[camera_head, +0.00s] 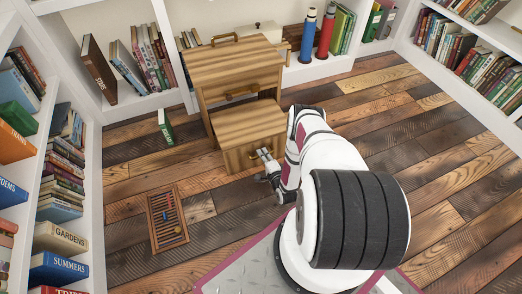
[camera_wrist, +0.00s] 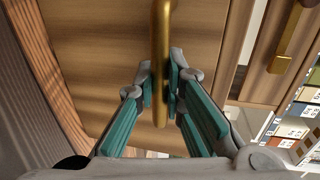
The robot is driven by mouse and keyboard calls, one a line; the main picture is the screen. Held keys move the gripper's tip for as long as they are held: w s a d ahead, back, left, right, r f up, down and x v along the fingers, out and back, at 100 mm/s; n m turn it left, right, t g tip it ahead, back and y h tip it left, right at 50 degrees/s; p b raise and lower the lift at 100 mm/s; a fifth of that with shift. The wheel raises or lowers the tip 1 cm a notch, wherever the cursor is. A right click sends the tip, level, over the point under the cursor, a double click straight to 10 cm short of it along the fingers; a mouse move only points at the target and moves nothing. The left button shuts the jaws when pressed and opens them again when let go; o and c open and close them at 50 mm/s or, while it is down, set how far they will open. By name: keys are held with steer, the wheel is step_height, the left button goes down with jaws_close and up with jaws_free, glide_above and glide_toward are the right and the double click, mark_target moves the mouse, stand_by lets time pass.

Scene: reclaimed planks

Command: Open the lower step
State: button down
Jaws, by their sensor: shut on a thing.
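The wooden step unit (camera_head: 228,66) stands against the back shelves, with an upper front (camera_head: 222,99) and its brass handle (camera_head: 242,92). The lower step (camera_head: 240,121) juts out in front below it; I cannot tell how far it is pulled out. My gripper (camera_head: 266,160) is at the lower step's front (camera_head: 236,161), partly hiding its handle. In the wrist view, the teal finger pads of my gripper (camera_wrist: 160,88) are shut on the brass handle (camera_wrist: 160,45) of the wooden front (camera_wrist: 105,60). A second brass handle (camera_wrist: 287,40) shows at right.
Bookshelves line the left, back and right. Plank floor is clear at right (camera_head: 430,165).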

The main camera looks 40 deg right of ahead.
steer(key=shift+s+a, duration=0.1)
steer(key=shift+s, duration=0.25)
steer(key=shift+f, duration=0.1)
steer(key=c, duration=1.6)
jaws_free()
steer(key=shift+c, duration=0.2)
steer(key=v, duration=1.2)
